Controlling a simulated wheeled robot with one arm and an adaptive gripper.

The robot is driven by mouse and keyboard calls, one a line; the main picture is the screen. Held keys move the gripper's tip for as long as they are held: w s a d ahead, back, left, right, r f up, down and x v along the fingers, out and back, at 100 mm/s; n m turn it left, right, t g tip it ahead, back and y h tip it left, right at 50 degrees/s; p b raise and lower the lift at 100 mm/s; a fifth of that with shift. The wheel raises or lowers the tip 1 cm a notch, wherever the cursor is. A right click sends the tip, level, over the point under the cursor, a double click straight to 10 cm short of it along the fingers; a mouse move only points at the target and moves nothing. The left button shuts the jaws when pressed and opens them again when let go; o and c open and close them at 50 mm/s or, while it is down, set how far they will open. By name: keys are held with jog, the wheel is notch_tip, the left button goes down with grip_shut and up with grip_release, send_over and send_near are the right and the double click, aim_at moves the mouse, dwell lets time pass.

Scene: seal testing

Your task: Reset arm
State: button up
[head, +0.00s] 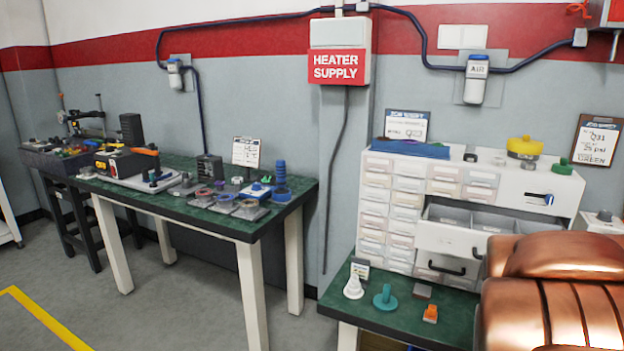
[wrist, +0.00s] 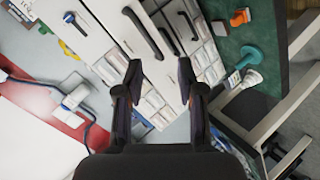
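My gripper (wrist: 160,74) shows in the wrist view with its two dark fingers spread apart and nothing between them. It hangs in free space in front of the white drawer cabinet (wrist: 103,42), which looks tilted in that view. My gripper does not show in the head view. The copper-coloured padded shape (head: 560,290) at the lower right of the head view looks like part of my own arm and hides part of the cabinet and bench.
The cabinet (head: 377,168) stands on a green bench (head: 385,318), with one drawer (head: 450,238) pulled out. A white cone (head: 353,287), a teal part (head: 385,298) and an orange part (head: 430,314) stand in front. A second bench (head: 215,222) at left holds several tools. Floor between is clear.

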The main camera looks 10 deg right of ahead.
jog(key=s+a+r+m+g+y+p, duration=0.2)
jog(key=s+a+p, duration=0.5)
jog(key=s+a, duration=0.5)
jog(key=s+a+r+m+g+y+p, duration=0.2)
jog(key=s+a+g, duration=0.7)
jog(key=a, duration=1)
jog(key=s+r+y+p, duration=0.2)
jog(key=s+y+p, duration=0.1)
jog(key=y+p, duration=0.1)
jog(key=shift+s+r+p, duration=0.2)
jog(key=shift+s+p, duration=0.05)
jog(key=shift+p, duration=0.65)
